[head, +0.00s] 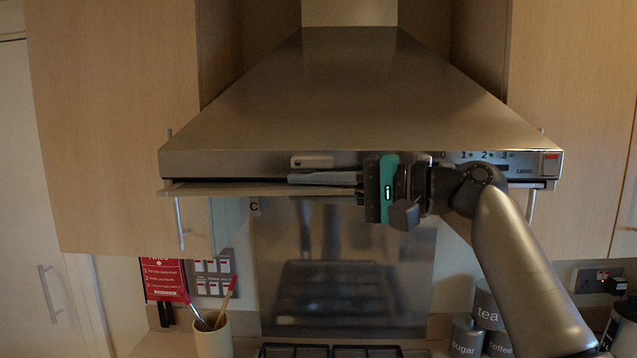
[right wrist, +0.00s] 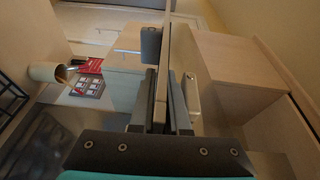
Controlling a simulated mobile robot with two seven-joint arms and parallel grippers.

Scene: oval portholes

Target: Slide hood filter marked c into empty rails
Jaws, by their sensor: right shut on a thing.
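The hood filter (head: 220,189) is a thin flat plate seen nearly edge-on under the hood's front. A small tag marked C (head: 254,206) hangs below it. My right gripper (head: 296,186) comes from the right and is shut on the filter's front edge, one finger above and one below. In the right wrist view the fingers (right wrist: 166,90) close around a thin upright-looking edge. The steel hood (head: 350,95) stands above; its underside and rails are hidden, so how far the filter sits in them cannot be told. My left gripper is not in view.
A pale block (head: 312,161) sits on the hood's front, just above the fingers. Wooden cabinets (head: 115,120) flank the hood. Below are a utensil pot (head: 213,337), a hob (head: 330,351) and canisters (head: 466,337). The space before the steel backsplash (head: 345,275) is free.

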